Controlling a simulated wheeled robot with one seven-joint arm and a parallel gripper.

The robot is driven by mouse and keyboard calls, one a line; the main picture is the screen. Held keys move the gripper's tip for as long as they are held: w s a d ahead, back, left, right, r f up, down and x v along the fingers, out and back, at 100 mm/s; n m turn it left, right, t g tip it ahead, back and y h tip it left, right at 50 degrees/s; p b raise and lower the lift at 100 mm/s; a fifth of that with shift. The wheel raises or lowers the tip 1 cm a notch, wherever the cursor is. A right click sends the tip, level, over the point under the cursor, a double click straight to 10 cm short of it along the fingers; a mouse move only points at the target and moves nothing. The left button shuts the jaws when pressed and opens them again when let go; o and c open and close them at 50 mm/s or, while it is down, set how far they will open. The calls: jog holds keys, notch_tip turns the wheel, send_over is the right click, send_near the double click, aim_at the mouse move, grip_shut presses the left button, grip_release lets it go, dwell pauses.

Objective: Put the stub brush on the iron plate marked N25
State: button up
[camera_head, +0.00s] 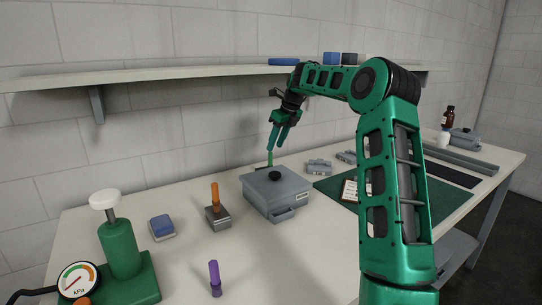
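My gripper (276,147) is above the back edge of the grey lidded box, pointing down, its two fingers seen side by side. A thin green upright piece (269,158) shows just under the fingertips, its lower end near the back of the box. I cannot tell whether the fingers touch it. An orange-handled piece (214,193) stands upright on a small grey block (218,218). Which of these is the stub brush is unclear. No N25 marking is readable, so the iron plate cannot be singled out.
The grey box (258,188) with a black knob fills the middle of the table. A green gauge pump (121,250) stands front left, beside a blue-topped block (162,226). Small grey blocks (319,167) lie right of the box, near a green mat (332,186). A shelf (180,77) runs above.

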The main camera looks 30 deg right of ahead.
jog(key=s+a+n+g+h, duration=0.15)
jog(key=s+a+n, duration=0.25)
jog(key=s+n, duration=0.75)
jog(key=s+a+n+g+h, duration=0.1)
jog(key=s+a+n+g, duration=0.2)
jog(key=s, duration=1.5)
jog(key=s+a+f+n, duration=0.2)
jog(key=s+f+n, duration=0.1)
jog(key=s, duration=0.5)
jog(key=s+a+f+n+y, duration=0.1)
jog(key=s+a+f+n, duration=0.1)
jog(key=s, duration=0.6)
jog(key=s+a+f+n, duration=0.1)
jog(key=s+f+n, duration=0.3)
jog(key=s, duration=0.5)
jog(key=shift+s+a+f+n+y, duration=0.1)
jog(key=shift+a+n+y, duration=0.1)
jog(key=shift+n, duration=0.5)
jog(key=shift+a+f+n+y, duration=0.1)
jog(key=shift+a+n, duration=0.1)
jog(key=shift+n, duration=0.45)
